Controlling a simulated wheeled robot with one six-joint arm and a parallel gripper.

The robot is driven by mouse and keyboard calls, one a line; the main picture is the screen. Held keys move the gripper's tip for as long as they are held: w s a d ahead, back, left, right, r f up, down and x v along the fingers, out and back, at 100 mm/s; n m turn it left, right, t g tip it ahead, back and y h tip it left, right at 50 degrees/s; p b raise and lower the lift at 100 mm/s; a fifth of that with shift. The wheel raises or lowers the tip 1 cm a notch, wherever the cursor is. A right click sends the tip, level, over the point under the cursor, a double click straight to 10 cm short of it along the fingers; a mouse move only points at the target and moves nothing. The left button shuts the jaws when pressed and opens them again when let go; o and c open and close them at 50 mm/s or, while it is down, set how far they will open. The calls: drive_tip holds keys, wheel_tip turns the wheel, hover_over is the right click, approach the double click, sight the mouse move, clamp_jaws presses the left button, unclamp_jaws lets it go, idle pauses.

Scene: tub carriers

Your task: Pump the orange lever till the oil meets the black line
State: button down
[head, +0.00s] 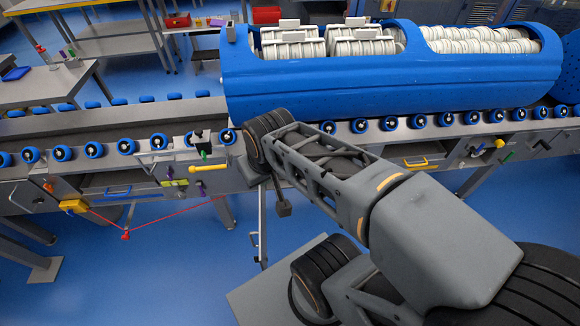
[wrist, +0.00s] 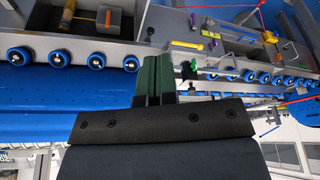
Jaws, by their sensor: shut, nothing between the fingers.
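My gripper (wrist: 153,78) shows in the wrist view as two dark green fingers, shut together and empty, in front of the conveyor's side. In the head view my arm's wrist hides the fingers. A small orange-topped lever (head: 47,186) stands at the left end of the conveyor side in the head view, well left of my arm; I cannot tell if it is the pump lever. An amber-brown piece (wrist: 68,11) sits in a recess at the top left of the wrist view; I cannot tell what it is. I cannot make out an oil level or a black line.
A blue tub (head: 390,92) of white stacked pieces sits on the roller conveyor (head: 120,168). A yellow handle (head: 207,168), a green knob (wrist: 194,65) and a yellow block (head: 73,206) are along its side. A red cord (head: 170,217) hangs below.

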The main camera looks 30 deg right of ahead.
drive_tip(key=w+d+f+m+t+h+b, duration=0.5)
drive_tip(key=w+d+f+m+b, duration=0.4)
drive_tip(key=w+d+f+b, duration=0.8)
drive_tip(key=w+d+f+m+t+y+b, duration=0.2)
drive_tip(key=d+f+t, duration=0.2)
drive_tip(key=d+f, duration=0.55)
drive_tip(key=s+d+f+m+t+y+b, duration=0.2)
drive_tip(key=s+f+b, duration=0.1)
drive_tip(key=f, duration=0.4)
drive_tip(key=s+d+f+m+t+y+b, duration=0.3)
drive_tip(key=f+b, duration=0.1)
drive_tip(key=f, duration=0.2)
drive_tip(key=shift+s+f+y+b, duration=0.25)
drive_tip(key=shift+f+y+b, duration=0.05)
drive_tip(key=shift+f, duration=0.1)
drive_tip(key=shift+w+d, duration=0.1)
